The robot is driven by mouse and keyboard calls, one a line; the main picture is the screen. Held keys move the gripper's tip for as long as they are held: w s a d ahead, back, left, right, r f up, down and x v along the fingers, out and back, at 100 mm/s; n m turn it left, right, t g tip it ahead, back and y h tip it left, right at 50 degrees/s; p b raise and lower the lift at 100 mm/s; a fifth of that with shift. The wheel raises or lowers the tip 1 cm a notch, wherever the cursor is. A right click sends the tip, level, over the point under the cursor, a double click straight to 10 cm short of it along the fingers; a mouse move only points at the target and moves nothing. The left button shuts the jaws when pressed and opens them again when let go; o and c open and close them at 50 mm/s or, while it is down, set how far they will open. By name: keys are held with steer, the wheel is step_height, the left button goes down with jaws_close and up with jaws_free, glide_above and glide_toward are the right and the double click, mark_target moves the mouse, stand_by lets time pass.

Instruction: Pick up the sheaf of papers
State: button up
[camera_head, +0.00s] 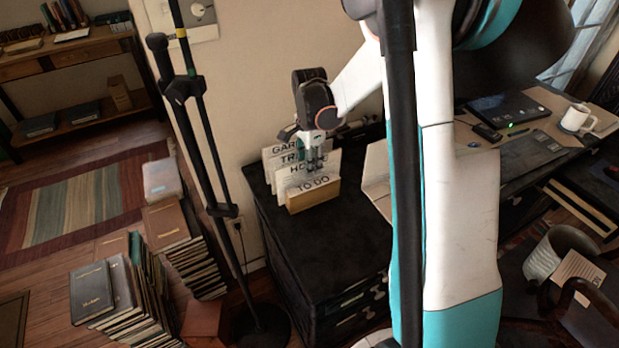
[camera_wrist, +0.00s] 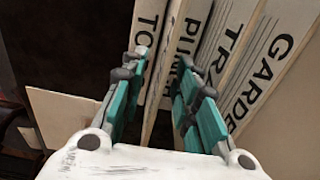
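Paper sheets stand upright in a wooden holder (camera_head: 313,196) on the black cabinet. My gripper (camera_head: 314,168) points down over the sheets from above. Contact is unclear.
The black cabinet top (camera_head: 335,240) is bare in front of the holder. A dark stand pole (camera_head: 215,170) rises left of the cabinet. Book stacks (camera_head: 105,295) fill the floor at left. A desk with a white mug (camera_head: 575,118) is at right.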

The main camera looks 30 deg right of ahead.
jaws_close()
